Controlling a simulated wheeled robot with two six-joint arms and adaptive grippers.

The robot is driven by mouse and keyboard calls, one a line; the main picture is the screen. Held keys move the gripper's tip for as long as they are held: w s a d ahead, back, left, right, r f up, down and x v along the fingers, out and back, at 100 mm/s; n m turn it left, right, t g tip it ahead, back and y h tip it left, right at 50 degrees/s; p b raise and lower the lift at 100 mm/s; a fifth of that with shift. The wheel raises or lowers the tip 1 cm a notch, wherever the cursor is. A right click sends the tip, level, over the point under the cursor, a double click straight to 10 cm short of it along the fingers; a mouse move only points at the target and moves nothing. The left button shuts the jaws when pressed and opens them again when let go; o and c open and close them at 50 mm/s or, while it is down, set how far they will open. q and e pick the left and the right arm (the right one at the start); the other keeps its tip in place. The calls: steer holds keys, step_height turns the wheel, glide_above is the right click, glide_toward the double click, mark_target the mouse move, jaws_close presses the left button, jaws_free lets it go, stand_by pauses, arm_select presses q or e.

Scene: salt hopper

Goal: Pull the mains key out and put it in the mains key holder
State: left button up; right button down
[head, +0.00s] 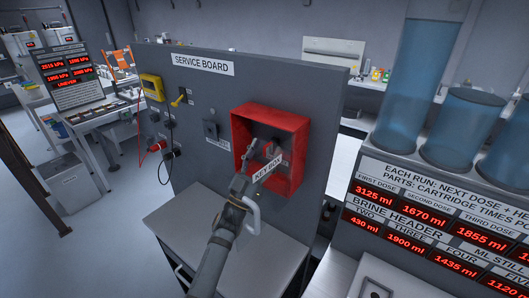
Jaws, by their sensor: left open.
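The grey service board (335,95) carries an open red key box (303,130) with a "KEY BOX" label on its lower front. A small grey round thing (274,148) shows inside the box; I cannot tell whether it is the mains key or a holder. My left gripper (252,150) is open at the front left of the box, its fingers overlapping the box opening. A dark switch plate (210,130) sits on the board left of the box, above a partly hidden label. I cannot clearly pick out the mains key or its holder. My right gripper is not in view.
A grey cabinet (175,225) stands below. At right, blue liquid tanks (463,128) stand above red number displays.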

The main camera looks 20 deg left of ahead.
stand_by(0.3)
arm_select(q)
steer(key=b+v, duration=0.1)
steer(key=v, duration=0.5)
steer(key=shift+b, duration=0.35)
steer(key=shift+f, duration=0.1)
stand_by(0.4)
steer(key=v, duration=1.2)
